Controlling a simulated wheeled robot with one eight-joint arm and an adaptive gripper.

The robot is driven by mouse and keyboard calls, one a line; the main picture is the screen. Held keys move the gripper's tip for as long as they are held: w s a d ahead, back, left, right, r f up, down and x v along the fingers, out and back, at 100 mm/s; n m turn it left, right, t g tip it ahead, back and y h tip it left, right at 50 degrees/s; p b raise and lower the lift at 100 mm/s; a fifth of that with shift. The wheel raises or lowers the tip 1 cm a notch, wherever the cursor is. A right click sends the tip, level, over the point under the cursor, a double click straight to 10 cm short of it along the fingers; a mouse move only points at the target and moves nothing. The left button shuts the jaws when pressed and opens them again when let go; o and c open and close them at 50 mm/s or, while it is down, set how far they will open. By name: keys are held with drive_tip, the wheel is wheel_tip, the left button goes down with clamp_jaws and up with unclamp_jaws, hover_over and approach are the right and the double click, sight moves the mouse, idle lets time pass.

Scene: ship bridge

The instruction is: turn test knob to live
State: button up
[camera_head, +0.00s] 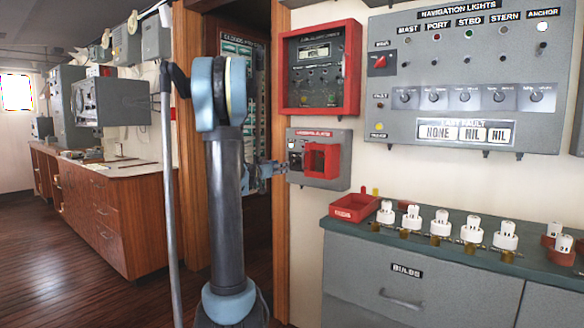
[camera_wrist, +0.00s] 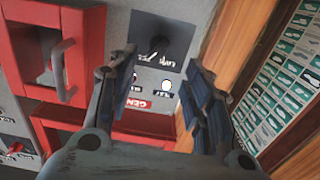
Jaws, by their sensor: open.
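The test knob (camera_wrist: 158,38) is a dark round knob on a dark square plate with small white lettering, seen upside down in the wrist view. Its pointer setting is too dark to tell. In the head view its small grey panel (camera_head: 338,181) hangs on the wall, with the dark knob area at the panel's left. My gripper (camera_wrist: 165,64) is open, its two fingers apart with nothing between them, pointing at the plate. The knob shows just beyond the fingertips; contact cannot be told. In the head view my gripper (camera_head: 272,171) is just left of the panel.
A red guard box (camera_head: 322,160) with a handle (camera_wrist: 62,70) sticks out beside the knob. A red-framed panel (camera_head: 320,67) is mounted above. A wooden door post (camera_head: 283,235) stands close by. A counter (camera_head: 400,228) with several bulbs juts out at lower right.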

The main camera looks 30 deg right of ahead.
sight(293, 164)
drive_tip(key=x, duration=1)
drive_tip(key=shift+w+d, duration=0.15)
drive_tip(key=shift+d, duration=0.2)
drive_tip(key=shift+c, duration=0.6)
